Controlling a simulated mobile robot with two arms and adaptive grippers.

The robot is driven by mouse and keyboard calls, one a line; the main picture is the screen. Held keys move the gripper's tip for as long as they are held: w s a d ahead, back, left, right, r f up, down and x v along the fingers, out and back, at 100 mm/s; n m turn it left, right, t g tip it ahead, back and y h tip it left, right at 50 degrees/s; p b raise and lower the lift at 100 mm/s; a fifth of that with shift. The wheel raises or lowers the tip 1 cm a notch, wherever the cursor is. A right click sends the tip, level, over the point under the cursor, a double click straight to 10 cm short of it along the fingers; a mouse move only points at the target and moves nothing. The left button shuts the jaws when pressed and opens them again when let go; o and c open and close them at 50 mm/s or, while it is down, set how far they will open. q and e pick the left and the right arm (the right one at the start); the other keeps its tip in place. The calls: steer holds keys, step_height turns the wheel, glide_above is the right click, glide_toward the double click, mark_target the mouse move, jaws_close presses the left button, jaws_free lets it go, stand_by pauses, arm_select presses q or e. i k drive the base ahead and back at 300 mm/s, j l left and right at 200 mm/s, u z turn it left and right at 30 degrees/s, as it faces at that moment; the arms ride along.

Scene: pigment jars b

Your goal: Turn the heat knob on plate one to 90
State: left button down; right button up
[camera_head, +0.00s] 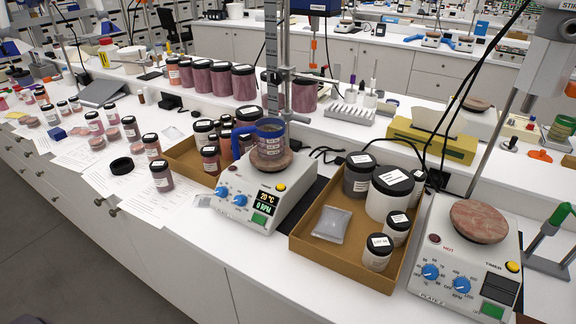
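A white hot plate (285,212) stands at the bench's front edge, centre; I take it as plate one, though no label is readable. Its display (264,203) reads 20 °C and 0 RPM. Two blue knobs sit on its sloped front, a left one (221,191) and a right one (240,200). Their markings are too small to read, so I cannot tell which is heat. A blue-handled beaker (269,140) stands on its round top. A second hot plate (465,235), apparently labelled plate 2, stands at right with two blue knobs. Neither of my grippers is in view.
A cardboard tray (300,243) with jars and a bag lies between the plates. Another tray (180,157) with jars sits left of plate one. A metal column (277,60) rises behind it. Loose jars and papers cover the left bench. The front edge by the knobs is clear.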

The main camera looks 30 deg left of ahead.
mark_target(222, 192)
steer(key=u, duration=1.35)
